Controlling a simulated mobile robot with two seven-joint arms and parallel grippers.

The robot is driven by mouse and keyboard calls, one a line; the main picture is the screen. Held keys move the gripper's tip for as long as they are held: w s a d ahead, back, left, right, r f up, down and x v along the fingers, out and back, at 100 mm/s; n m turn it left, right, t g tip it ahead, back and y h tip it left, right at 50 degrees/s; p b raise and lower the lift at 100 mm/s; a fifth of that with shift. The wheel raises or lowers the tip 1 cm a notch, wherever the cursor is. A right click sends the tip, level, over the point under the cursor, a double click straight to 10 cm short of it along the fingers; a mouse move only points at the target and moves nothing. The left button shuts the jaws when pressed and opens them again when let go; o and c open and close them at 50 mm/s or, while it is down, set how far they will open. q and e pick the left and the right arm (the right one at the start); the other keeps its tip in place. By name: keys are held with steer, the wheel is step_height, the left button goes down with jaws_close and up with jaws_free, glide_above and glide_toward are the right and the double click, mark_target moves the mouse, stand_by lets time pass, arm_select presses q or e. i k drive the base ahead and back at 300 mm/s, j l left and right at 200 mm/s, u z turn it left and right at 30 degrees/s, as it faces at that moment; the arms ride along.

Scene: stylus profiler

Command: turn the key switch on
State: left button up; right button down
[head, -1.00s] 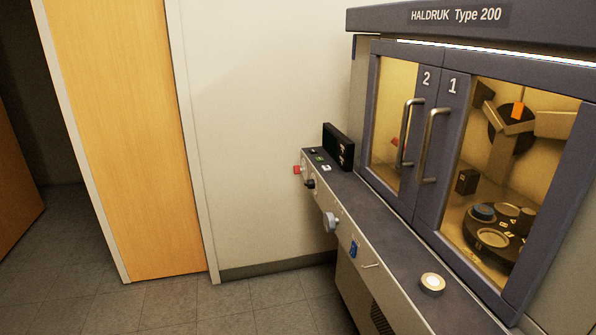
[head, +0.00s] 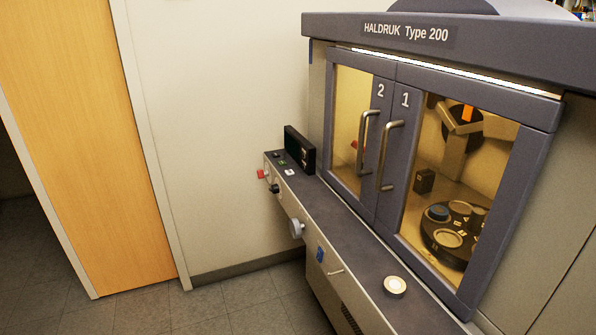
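The key switch cannot be told for certain at this size. Several small controls sit on the front face of the machine's ledge. A red knob (head: 261,174) is at the far left end, and a small dark control (head: 274,188), which may be the key switch, is just beside it. A larger grey round knob (head: 297,228) sticks out nearer. A blue piece (head: 320,254) and a thin light handle (head: 335,272) follow along the same face. Neither of my grippers is in view.
The machine has two closed glazed doors, 2 (head: 376,125) and 1 (head: 405,150), with bar handles. A black display box (head: 300,149) and a round white-topped disc (head: 395,285) stand on the ledge (head: 345,232). Free floor (head: 235,312) lies left of it; a wooden door (head: 85,130) is beyond.

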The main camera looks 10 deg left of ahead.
mark_target(261, 174)
steer(key=i+j+z, duration=0.6)
steer(key=j, duration=0.2)
steer(key=i+j, duration=0.15)
steer(key=j, duration=0.2)
steer(key=i+j+z, duration=0.1)
steer(key=j, duration=0.25)
steer(key=i+j, duration=0.2)
steer(key=j, duration=0.15)
steer(key=i+j, duration=0.1)
steer(key=j, duration=0.25)
steer(key=i+j+z, duration=0.1)
steer(key=j, duration=0.25)
steer(key=i+j, duration=0.15)
steer(key=i, duration=0.25)
steer(key=i+j, duration=0.2)
steer(key=i, duration=0.2)
